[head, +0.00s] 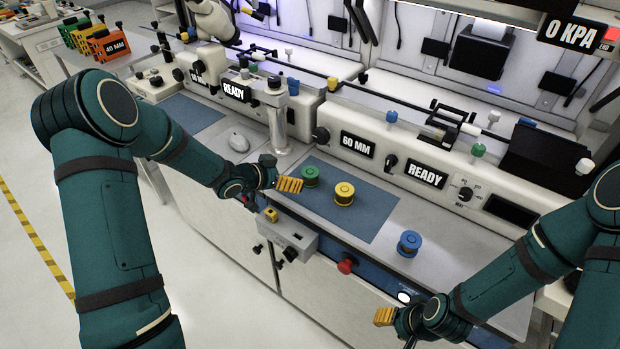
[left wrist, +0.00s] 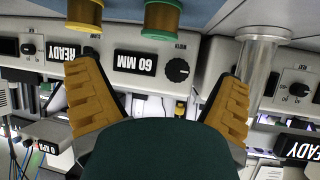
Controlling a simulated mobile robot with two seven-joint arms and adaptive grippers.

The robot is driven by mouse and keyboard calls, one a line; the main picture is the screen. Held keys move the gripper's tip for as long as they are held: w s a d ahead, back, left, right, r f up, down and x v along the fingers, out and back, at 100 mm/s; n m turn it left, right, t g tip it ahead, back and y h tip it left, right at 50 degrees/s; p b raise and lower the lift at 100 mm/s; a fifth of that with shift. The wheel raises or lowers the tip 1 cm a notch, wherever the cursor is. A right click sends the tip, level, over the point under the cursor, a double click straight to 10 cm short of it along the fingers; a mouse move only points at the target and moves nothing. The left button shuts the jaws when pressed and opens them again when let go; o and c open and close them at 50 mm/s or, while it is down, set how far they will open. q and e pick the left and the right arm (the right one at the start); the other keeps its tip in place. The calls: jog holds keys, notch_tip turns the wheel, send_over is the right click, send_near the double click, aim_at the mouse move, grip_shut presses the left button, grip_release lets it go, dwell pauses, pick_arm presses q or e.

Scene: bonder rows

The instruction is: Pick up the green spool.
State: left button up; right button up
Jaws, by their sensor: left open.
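The green spool (head: 310,177) stands upright on the blue-grey mat, left of the yellow spool (head: 344,194). In the left wrist view, which looks upside down, the green spool (left wrist: 163,17) is at the top edge, partly cut off, with the yellow spool (left wrist: 86,12) to its left. My left gripper (head: 281,199) is open and empty just left of the green spool, apart from it. Its two orange fingers are spread wide in the left wrist view (left wrist: 160,85). My right gripper (head: 386,318) is low at the front right, away from the spools; its opening is unclear.
A blue spool (head: 409,244) stands on the bench right of the mat (head: 375,218). A metal post (head: 278,120) rises behind my left gripper, and a grey mouse (head: 239,142) lies left of it. A grey box (head: 290,237) juts from the bench front. Machine panels line the back.

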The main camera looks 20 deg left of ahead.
aim_at(312, 172)
pick_arm(q)
jog(key=x, duration=0.5)
jog(key=shift+b+x, duration=0.6)
jog(key=shift+x, duration=2)
jog(key=shift+s+f, duration=0.1)
jog(key=shift+f, duration=0.05)
jog(key=c, duration=1.4)
jog(key=shift+o, duration=0.2)
notch_tip(312, 172, up, 10)
jog(key=p, duration=0.2)
jog(key=shift+d, duration=0.1)
